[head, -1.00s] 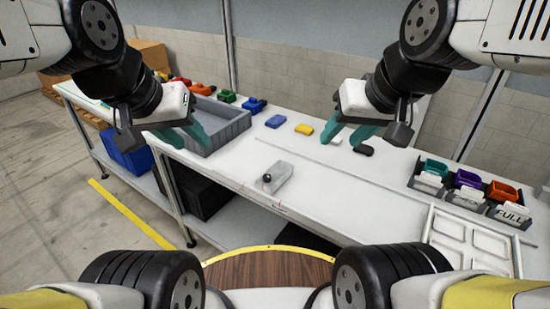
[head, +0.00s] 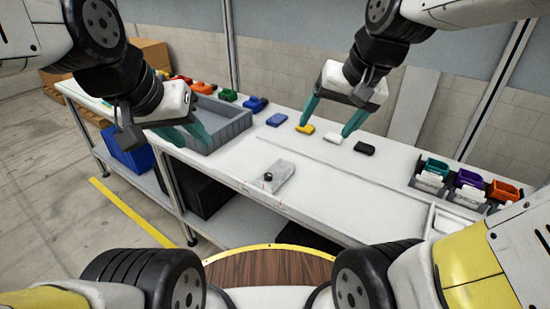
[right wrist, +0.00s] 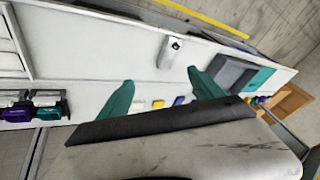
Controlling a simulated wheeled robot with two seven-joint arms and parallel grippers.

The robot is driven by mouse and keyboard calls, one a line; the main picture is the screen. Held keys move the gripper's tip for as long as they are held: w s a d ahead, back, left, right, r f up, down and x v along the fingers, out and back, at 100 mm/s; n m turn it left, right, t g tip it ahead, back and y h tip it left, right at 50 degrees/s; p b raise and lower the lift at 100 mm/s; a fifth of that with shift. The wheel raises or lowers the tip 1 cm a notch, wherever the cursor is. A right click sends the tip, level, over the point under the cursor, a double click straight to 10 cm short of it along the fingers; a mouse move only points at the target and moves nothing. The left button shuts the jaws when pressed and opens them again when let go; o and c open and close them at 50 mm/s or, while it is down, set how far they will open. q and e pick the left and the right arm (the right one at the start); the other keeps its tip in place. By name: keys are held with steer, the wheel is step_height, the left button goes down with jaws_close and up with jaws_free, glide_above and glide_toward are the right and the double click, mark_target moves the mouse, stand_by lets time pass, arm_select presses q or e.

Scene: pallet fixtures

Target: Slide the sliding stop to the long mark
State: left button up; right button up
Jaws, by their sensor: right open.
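The sliding stop appears to be the grey block (head: 281,174) with a black knob (head: 268,177), on the white bench near its front edge. It also shows in the right wrist view as a grey block (right wrist: 171,51), beyond my fingers. Small red marks (head: 244,185) show on the bench's front edge; which is the long mark is too small to tell. My right gripper (head: 329,121) is open and empty, above the bench behind and right of the stop.
A grey tray (head: 238,138) stands left on the bench (head: 350,200). Blue (head: 276,120), yellow (head: 304,129), white (head: 331,137) and black (head: 364,148) pieces lie along the back. Coloured bins (head: 468,182) stand at the right. The bench right of the stop is clear.

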steer(key=w+a+f+m+g, duration=0.3)
steer(key=w+a+f, duration=0.2)
steer(key=w+f, duration=0.4)
steer(key=m+g+h, duration=0.2)
steer(key=m+h, duration=0.1)
glide_above(276, 171)
step_height(276, 171, down, 11)
steer(key=shift+s+r, duration=0.1)
steer(key=shift+s, duration=0.05)
step_height(276, 171, down, 8)
jaws_close()
steer(key=shift+a, duration=0.1)
